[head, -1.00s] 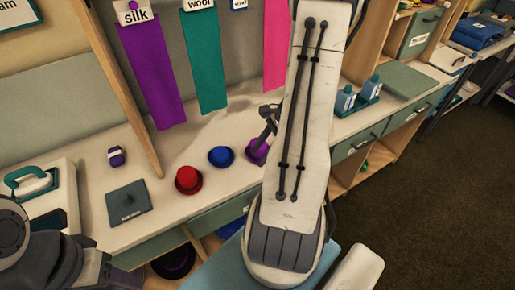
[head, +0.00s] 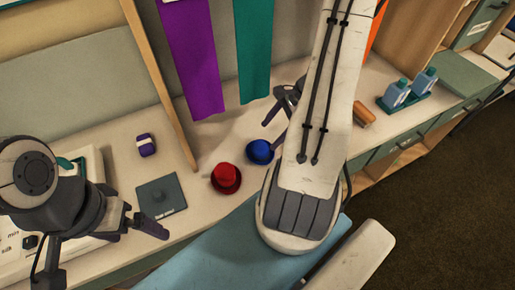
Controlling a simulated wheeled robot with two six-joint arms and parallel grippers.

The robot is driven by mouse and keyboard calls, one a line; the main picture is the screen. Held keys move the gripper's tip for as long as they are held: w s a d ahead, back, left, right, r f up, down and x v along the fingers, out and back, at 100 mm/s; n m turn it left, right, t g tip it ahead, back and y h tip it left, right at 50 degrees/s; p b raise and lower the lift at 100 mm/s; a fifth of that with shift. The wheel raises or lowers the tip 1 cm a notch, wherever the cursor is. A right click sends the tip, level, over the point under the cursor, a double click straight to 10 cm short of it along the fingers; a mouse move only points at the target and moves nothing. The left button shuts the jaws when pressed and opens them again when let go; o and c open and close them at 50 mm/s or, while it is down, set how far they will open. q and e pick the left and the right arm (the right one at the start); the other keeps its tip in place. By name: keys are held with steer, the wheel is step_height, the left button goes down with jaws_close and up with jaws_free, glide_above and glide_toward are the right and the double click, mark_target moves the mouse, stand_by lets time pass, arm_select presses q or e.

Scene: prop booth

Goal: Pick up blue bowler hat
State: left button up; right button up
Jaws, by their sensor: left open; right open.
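The blue bowler hat (head: 261,151) sits upright on the pale counter, just right of and behind a red hat (head: 226,178). My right gripper (head: 281,107) is open just behind and right of the blue hat, apart from it as seen here. It is partly hidden by my large white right arm link, which also covers the counter right of the hat. My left gripper (head: 107,247) is open and empty at the lower left, well away from the hats.
A dark square mat (head: 162,196) and a small purple-and-white item (head: 147,145) lie left of the hats. Purple (head: 192,60) and teal (head: 253,45) cloths hang behind. A tray with blue bottles (head: 404,105) stands at the right. A blue padded board (head: 225,248) is in front.

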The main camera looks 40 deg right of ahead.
mark_target(260, 146)
steer(key=x, duration=0.6)
steer(key=shift+d+f, duration=0.2)
steer(key=shift+f, duration=0.2)
steer(key=c, duration=1.3)
